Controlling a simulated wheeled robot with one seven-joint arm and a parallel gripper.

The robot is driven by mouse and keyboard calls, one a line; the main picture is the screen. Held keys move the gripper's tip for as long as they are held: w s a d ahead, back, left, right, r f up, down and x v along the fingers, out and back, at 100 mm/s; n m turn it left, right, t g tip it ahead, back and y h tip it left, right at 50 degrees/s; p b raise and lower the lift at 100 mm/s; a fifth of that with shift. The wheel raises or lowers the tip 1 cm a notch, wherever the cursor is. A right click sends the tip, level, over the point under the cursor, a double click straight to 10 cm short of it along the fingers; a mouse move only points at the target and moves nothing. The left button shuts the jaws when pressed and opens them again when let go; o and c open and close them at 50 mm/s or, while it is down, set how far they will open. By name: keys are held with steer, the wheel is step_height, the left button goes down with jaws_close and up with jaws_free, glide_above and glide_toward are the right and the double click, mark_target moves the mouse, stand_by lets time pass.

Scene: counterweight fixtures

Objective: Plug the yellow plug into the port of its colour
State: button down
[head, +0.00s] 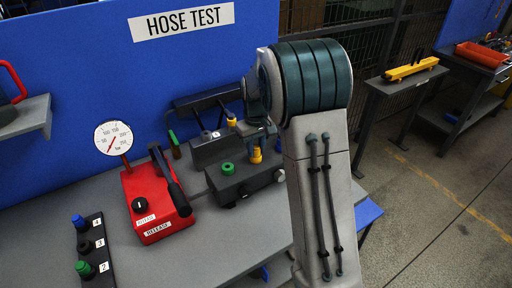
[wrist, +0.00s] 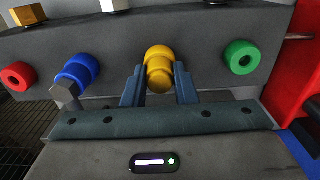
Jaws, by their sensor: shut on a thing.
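The yellow plug (wrist: 160,80) is between the two fingers of my gripper (wrist: 160,92) in the wrist view. It also shows in the head view (head: 256,155), upright over the dark grey port block (head: 240,184). The port block's face (wrist: 208,55) carries a red port ring (wrist: 17,76), a blue one (wrist: 78,72) with a grey hex-shaped piece at it, and a green one (wrist: 241,57). The plug stands in the row between blue and green. It covers whatever lies behind it, so I cannot tell how deep it sits. My arm hides part of the block.
A red pump (head: 155,205) with a black lever and a round gauge (head: 113,138) stands left of the block. A dark rack (head: 97,255) with blue, black and green plugs is at the front left. The blue HOSE TEST panel (head: 80,80) rises behind.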

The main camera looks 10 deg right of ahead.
mark_target(256, 147)
steer(key=shift+s+f, duration=0.1)
steer(key=shift+f, duration=0.1)
steer(key=c, duration=1.1)
jaws_free()
steer(key=shift+r+p, duration=3.45)
steer(key=shift+r, duration=1.65)
